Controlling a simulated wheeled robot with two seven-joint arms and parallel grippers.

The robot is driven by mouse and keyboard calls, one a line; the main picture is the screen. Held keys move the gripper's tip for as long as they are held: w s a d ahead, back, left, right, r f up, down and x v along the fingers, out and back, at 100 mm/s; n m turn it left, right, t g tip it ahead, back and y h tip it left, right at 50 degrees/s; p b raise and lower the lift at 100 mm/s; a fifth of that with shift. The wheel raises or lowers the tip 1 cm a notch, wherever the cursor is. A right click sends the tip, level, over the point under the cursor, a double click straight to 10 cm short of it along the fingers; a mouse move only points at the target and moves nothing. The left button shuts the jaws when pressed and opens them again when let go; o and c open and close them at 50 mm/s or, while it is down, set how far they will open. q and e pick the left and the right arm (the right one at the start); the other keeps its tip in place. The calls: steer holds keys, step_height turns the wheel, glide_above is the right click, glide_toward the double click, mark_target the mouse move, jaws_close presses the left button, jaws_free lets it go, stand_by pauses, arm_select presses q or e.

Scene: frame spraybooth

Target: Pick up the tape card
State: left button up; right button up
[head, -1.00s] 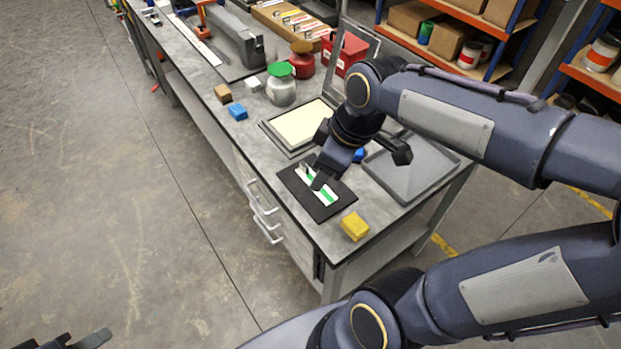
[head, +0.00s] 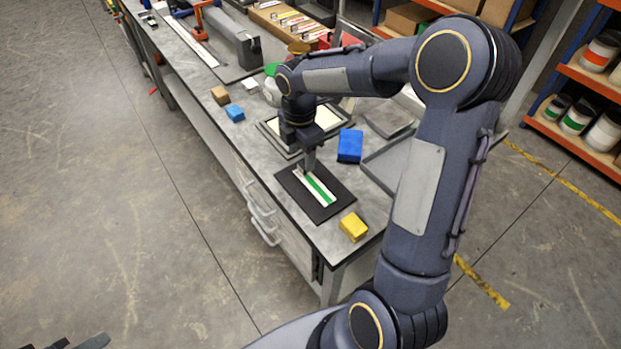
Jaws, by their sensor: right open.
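The tape card (head: 318,188) is a white strip with a green stripe. It lies on a black mat (head: 338,197) near the front corner of the bench. My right gripper (head: 306,172) points down at the far end of the card, close to it or touching it; I cannot tell which. Its fingers are small in the picture and partly hide that end of the card. The card lies flat on the mat. Part of my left gripper (head: 82,343) shows at the lower left corner, far from the bench, cut off by the picture's edge.
A yellow block (head: 353,227) sits near the bench corner. A blue block (head: 350,146) stands beyond the mat, with a grey tray (head: 380,165) to its right. A framed pale panel (head: 327,117) lies behind my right gripper. Small blue (head: 235,113) and brown (head: 221,95) blocks lie further left.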

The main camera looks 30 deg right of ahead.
mark_target(302, 166)
step_height(302, 166, down, 3)
steer(key=shift+f, duration=0.15)
steer(key=shift+c, duration=0.3)
steer(key=c, duration=1)
